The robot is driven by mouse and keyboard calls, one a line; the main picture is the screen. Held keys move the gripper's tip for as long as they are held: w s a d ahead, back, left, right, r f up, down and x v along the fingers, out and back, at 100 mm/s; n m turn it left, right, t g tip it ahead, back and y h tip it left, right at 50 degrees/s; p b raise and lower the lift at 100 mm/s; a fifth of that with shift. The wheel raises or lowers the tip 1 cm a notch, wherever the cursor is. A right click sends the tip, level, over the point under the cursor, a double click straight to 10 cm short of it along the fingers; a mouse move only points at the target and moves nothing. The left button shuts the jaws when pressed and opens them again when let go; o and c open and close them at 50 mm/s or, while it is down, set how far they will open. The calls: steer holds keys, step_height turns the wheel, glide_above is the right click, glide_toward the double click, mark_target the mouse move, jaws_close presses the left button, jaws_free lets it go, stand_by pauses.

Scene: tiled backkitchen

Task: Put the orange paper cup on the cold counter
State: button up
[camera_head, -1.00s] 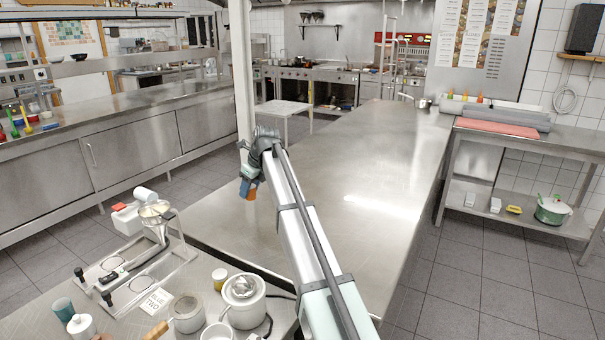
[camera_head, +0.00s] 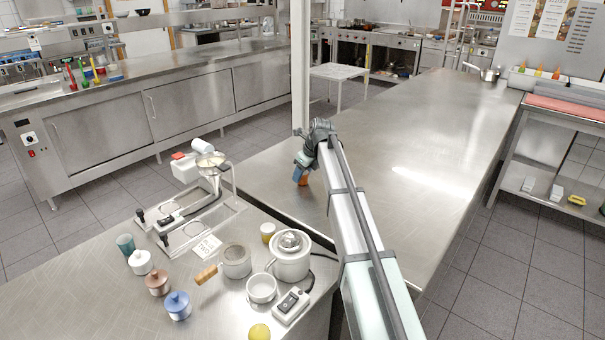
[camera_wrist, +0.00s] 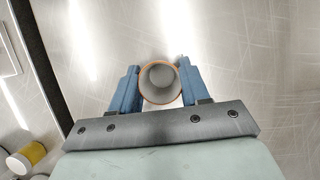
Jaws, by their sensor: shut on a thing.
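The orange paper cup (camera_head: 304,177) is between the blue fingers of my gripper (camera_head: 304,164). In the wrist view I look down into the open cup (camera_wrist: 159,78), with its orange rim and grey inside. The fingers of my gripper (camera_wrist: 159,85) are shut on it from both sides. The cup appears upright over the large steel counter (camera_head: 440,130), near its left edge; I cannot tell whether its base touches the top. A long steel counter (camera_head: 150,90) with cabinet doors runs along the left; which counter is the cold one is not marked clearly.
A white post (camera_head: 299,70) stands left of the large counter. A tiled aisle lies before the left counter. Most of the large counter is clear.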

steer(key=o, duration=1.1)
steer(key=shift+f, duration=0.1)
steer(key=shift+c, duration=0.2)
steer(key=v, duration=1.2)
